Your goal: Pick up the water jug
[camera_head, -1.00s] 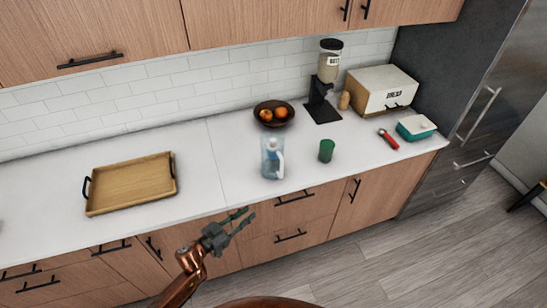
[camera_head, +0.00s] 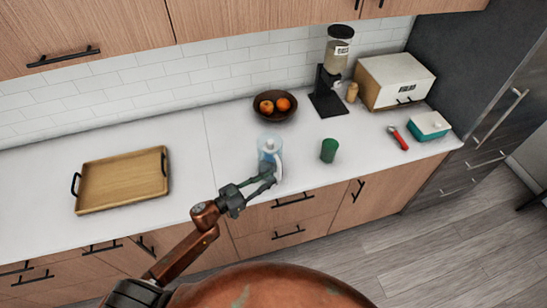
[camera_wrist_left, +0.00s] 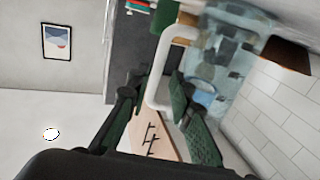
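The water jug (camera_head: 268,146) is clear bluish plastic with a white handle and stands upright on the white counter. My left gripper (camera_head: 268,182) reaches in from the front, its fingers at the jug's handle side. In the left wrist view the gripper (camera_wrist_left: 165,105) is open, with its two green fingers apart. The white handle (camera_wrist_left: 160,80) shows between and just beyond the fingertips, and the jug body (camera_wrist_left: 222,55) is beyond the right finger. I cannot tell whether a finger touches the jug. My right gripper is not in view.
A green cup (camera_head: 328,150) stands to the right of the jug. A fruit bowl (camera_head: 274,115) is behind it, with a dispenser (camera_head: 332,75) further right. A wooden tray (camera_head: 122,203) lies at left. Counter between tray and jug is clear.

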